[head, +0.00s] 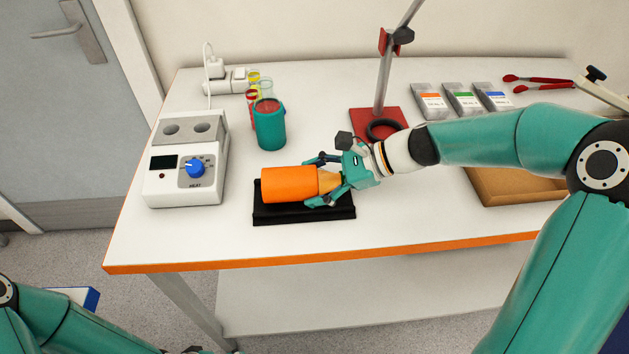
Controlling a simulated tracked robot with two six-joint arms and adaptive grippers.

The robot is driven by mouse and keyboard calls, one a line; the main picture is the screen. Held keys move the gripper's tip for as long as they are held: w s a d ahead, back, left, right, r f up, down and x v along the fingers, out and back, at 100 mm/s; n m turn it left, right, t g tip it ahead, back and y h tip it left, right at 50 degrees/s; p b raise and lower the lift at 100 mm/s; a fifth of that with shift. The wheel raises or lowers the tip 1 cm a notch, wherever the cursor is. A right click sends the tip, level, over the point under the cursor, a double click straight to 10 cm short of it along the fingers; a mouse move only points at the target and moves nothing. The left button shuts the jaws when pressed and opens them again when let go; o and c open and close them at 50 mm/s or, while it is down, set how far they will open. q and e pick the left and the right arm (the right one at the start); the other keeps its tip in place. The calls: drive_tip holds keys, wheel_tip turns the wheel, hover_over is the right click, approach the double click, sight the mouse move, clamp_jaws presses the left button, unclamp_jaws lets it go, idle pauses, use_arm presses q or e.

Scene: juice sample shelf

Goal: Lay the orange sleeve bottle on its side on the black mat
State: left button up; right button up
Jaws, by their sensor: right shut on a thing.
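The orange sleeve bottle (289,184) lies on its side over the black mat (302,214), its sleeve end pointing left and its narrower tan neck end to the right. I cannot tell whether it touches the mat along its whole length. My right gripper (325,180) comes in from the right and is shut on the bottle's neck end, its fingers hiding part of it. My left arm shows at the bottom left, below the table's front edge. Its gripper is not clearly visible.
A white heater box (186,190) with a blue knob stands left of the mat. A teal sleeve bottle (269,127) and coloured tubes (252,98) stand behind it. A red stand base (365,117) is behind my gripper. A wooden tray (500,187) lies right, and the table's front edge is near.

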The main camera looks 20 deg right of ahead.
drive_tip(key=shift+s+f, duration=0.15)
drive_tip(key=shift+f, duration=0.35)
drive_tip(key=o, duration=1.5)
drive_tip(key=shift+c, duration=0.2)
drive_tip(key=o, duration=0.3)
drive_tip(key=shift+a, duration=0.1)
drive_tip(key=shift+d+r, duration=0.1)
drive_tip(key=shift+d, duration=0.15)
drive_tip(key=v, duration=1.1)
drive_tip(key=shift+d+r, duration=0.15)
drive_tip(key=shift+r, duration=0.1)
